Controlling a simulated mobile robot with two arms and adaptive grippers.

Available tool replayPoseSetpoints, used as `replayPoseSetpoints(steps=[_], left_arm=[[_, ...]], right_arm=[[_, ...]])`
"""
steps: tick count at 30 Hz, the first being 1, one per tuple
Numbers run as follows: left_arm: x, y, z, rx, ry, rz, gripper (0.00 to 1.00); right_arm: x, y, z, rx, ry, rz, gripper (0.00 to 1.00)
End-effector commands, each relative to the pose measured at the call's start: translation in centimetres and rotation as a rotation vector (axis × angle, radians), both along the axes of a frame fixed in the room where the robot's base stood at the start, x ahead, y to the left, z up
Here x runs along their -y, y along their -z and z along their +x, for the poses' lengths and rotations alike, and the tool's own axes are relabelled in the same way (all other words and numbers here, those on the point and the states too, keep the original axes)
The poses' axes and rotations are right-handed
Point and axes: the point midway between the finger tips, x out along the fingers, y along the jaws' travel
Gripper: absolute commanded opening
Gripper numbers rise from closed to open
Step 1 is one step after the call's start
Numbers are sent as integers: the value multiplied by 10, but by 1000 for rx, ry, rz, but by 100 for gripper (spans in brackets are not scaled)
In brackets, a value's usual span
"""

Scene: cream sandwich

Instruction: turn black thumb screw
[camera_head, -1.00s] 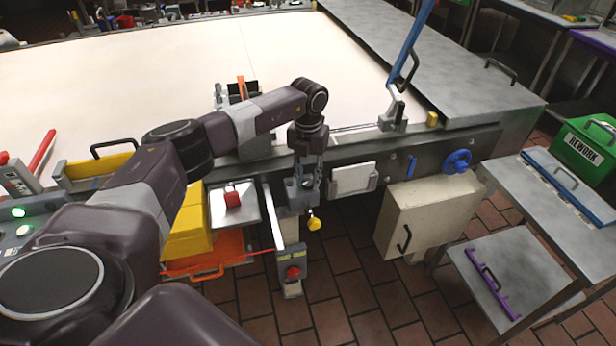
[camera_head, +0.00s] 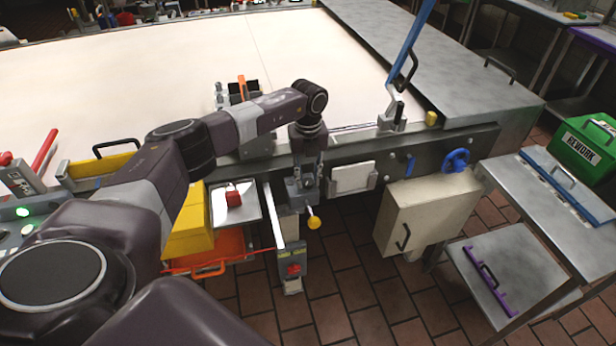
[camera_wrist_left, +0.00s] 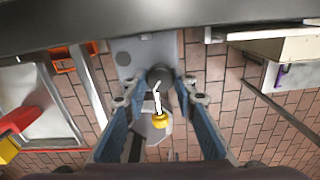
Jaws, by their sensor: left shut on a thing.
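The black thumb screw (camera_wrist_left: 159,76) shows in the left wrist view as a dark round knob on a grey bracket, between my fingertips. My left gripper (camera_wrist_left: 158,92) is shut on it, one blue-padded finger on each side. In the head view my left gripper (camera_head: 303,183) points down at the grey bracket (camera_head: 295,200) on the front of the conveyor. The screw is hidden there by the gripper. A lever with a yellow knob (camera_head: 314,222) sticks out just below the gripper; the yellow knob (camera_wrist_left: 160,121) also shows in the wrist view. My right gripper is out of view.
A metal tray with a red block (camera_head: 233,197) and yellow bins (camera_head: 187,230) lie left of the bracket. A red-button box (camera_head: 293,269) hangs below. A beige cabinet (camera_head: 425,218) and blue handwheel (camera_head: 457,160) are to the right. The white belt (camera_head: 150,75) lies behind.

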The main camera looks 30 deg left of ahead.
Motion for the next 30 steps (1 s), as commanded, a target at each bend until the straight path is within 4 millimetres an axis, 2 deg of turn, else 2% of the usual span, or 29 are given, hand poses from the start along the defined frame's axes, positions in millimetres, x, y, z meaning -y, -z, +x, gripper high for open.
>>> replayPoseSetpoints(steps=[11,12,16,25,30], left_arm=[[0,-1,1,4,-4,1,1],[-1,-1,1,4,-4,1,29],[0,-1,1,3,-4,0,43],[0,-2,0,1,-3,0,43],[-1,-21,1,5,-4,-1,43]], right_arm=[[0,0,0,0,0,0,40],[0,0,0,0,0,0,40],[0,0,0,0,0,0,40],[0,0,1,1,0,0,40],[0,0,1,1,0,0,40]])
